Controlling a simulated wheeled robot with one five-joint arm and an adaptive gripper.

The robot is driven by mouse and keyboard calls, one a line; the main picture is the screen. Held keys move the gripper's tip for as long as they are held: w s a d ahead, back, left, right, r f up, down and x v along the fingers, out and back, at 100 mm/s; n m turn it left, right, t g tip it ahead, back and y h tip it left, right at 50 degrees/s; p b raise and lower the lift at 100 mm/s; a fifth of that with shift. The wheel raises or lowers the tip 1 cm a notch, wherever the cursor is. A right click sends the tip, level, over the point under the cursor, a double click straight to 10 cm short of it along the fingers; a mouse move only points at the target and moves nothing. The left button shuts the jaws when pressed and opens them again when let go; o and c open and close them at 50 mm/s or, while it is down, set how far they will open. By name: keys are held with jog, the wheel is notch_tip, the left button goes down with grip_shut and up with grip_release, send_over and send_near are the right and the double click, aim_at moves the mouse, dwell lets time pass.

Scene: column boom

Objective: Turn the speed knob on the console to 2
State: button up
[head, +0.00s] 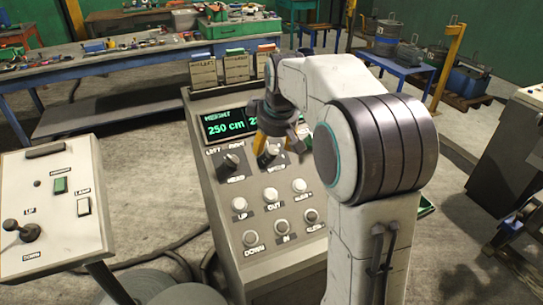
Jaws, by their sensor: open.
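The console (225,225) stands in the middle, with a sloping panel and a green-lit display (224,125) reading "HEIGHT 250 cm"; my arm covers the display's right part. Below the display, a dark knob (230,162) is at the left. My arm hides the panel's upper right.
Several round buttons (270,194) marked UP, OUT, DOWN and IN fill the lower panel. A second control box (60,200) with a lever (22,230) stands at the left. Card holders (236,68) rise behind the console. A blue workbench (130,68) is farther back.

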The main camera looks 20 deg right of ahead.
send_near(272, 150)
notch_tip(272, 150, down, 2)
jog(key=shift+n, duration=0.4)
jog(key=p+x, duration=0.1)
jog(key=x, duration=0.1)
jog(key=p+x, duration=0.1)
jog(key=x, duration=0.1)
jog(key=w+p+x, duration=0.1)
jog(key=x, duration=0.1)
jog(key=shift+d+r, duration=0.15)
jog(key=shift+r, duration=0.15)
jog(key=shift+x, duration=1.4)
jog(key=shift+c, duration=0.3)
jog(key=c, duration=1.1)
jog(key=shift+c, duration=0.2)
jog(key=shift+f+n, duration=0.15)
jog(key=shift+n, duration=0.15)
